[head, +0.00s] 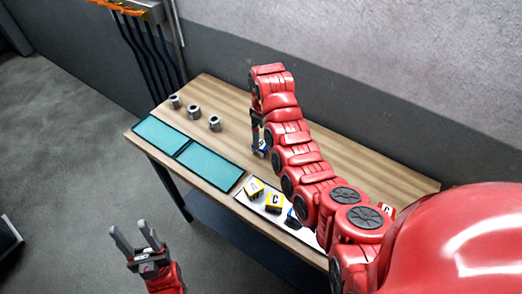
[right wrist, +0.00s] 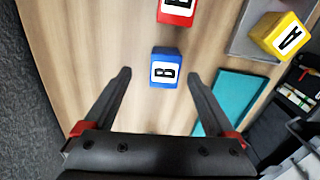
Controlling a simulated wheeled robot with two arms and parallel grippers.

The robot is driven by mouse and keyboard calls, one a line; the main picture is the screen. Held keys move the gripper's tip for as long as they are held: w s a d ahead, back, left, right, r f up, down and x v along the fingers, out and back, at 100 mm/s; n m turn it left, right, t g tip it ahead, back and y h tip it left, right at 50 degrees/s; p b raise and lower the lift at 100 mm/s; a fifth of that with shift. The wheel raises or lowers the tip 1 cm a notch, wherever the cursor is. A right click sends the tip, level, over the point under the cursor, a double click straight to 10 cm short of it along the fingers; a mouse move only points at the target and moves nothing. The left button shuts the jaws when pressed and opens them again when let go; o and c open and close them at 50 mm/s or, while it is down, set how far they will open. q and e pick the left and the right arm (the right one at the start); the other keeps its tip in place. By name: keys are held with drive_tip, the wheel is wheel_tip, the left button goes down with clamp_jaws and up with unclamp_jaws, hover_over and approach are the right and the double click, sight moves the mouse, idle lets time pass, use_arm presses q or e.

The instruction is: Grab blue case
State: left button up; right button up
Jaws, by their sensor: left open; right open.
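A blue case (right wrist: 165,73) with a white label and a black letter B lies on the wooden table. In the right wrist view it sits between and just beyond the tips of my open right gripper (right wrist: 160,75), with clear space on both sides and no contact visible. In the head view a blue case (head: 263,147) shows beside my right gripper's fingers (head: 258,138), partly hidden by them. My left gripper (head: 136,234) is open and empty, off the table's front side.
A red case (right wrist: 177,10) lies beyond the blue one. Teal trays (head: 158,136) and several metal nuts (head: 194,111) are at the left. The wall stands behind the table (head: 222,95).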

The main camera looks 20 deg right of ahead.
sight(261, 144)
drive_tip(key=shift+w+a+f, duration=0.1)
drive_tip(key=shift+f, duration=0.25)
drive_tip(key=f+p, duration=0.3)
drive_tip(key=f, duration=0.1)
drive_tip(key=shift+s+a, duration=0.25)
drive_tip(key=shift+a, duration=0.1)
drive_tip(key=shift+w+f, duration=0.15)
drive_tip(key=shift+f, duration=0.2)
clamp_jaws()
